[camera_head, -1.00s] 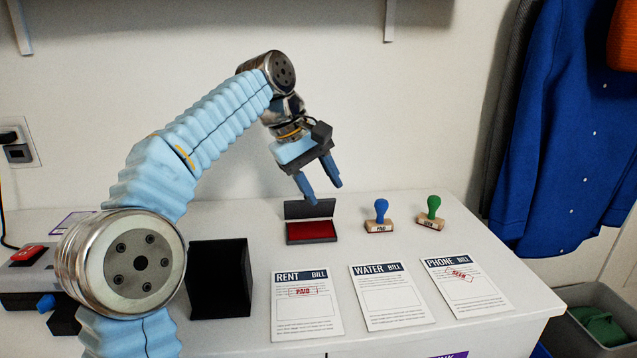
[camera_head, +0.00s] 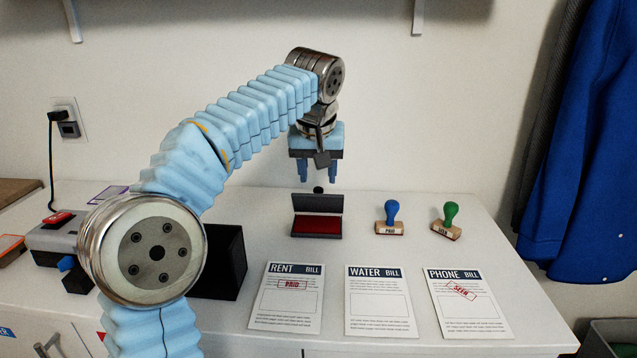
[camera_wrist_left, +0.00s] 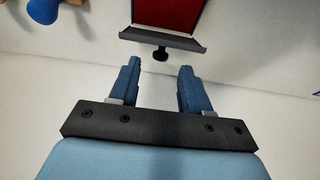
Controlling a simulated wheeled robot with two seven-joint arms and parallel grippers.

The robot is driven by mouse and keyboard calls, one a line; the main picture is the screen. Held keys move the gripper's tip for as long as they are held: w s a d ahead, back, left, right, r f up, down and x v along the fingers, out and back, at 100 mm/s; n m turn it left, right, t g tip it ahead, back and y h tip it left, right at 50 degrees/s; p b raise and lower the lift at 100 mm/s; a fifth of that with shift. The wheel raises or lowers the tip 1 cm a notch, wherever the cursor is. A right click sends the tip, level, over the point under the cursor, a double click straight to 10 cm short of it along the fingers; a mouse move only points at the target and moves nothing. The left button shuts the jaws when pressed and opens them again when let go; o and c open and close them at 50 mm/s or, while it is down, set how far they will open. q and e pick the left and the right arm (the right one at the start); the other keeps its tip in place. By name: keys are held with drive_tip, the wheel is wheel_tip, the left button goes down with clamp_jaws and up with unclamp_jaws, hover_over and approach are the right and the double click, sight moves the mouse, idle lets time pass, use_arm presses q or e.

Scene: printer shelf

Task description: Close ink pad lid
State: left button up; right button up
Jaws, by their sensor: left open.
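The ink pad (camera_head: 316,224) sits on the white counter with its dark lid (camera_head: 318,203) standing up at the back and its red pad showing. A small black knob (camera_head: 318,190) sticks out behind the lid. My left gripper (camera_head: 318,180) is open and empty, fingers pointing down, above and behind the lid. In the left wrist view, the open fingers (camera_wrist_left: 157,75) are apart from the knob (camera_wrist_left: 160,54), which lies ahead and between them. The red pad (camera_wrist_left: 168,14) shows beyond the lid's edge (camera_wrist_left: 163,39). My right gripper is in neither view.
A blue-handled stamp (camera_head: 390,217) and a green-handled stamp (camera_head: 447,221) stand right of the pad. Rent (camera_head: 288,310), water (camera_head: 381,312) and phone (camera_head: 468,310) bills lie in front. A black box (camera_head: 232,262) stands left. The wall is close behind.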

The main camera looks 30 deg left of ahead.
sight(318, 192)
use_arm(q)
drive_tip(key=shift+x, duration=1.9)
clamp_jaws()
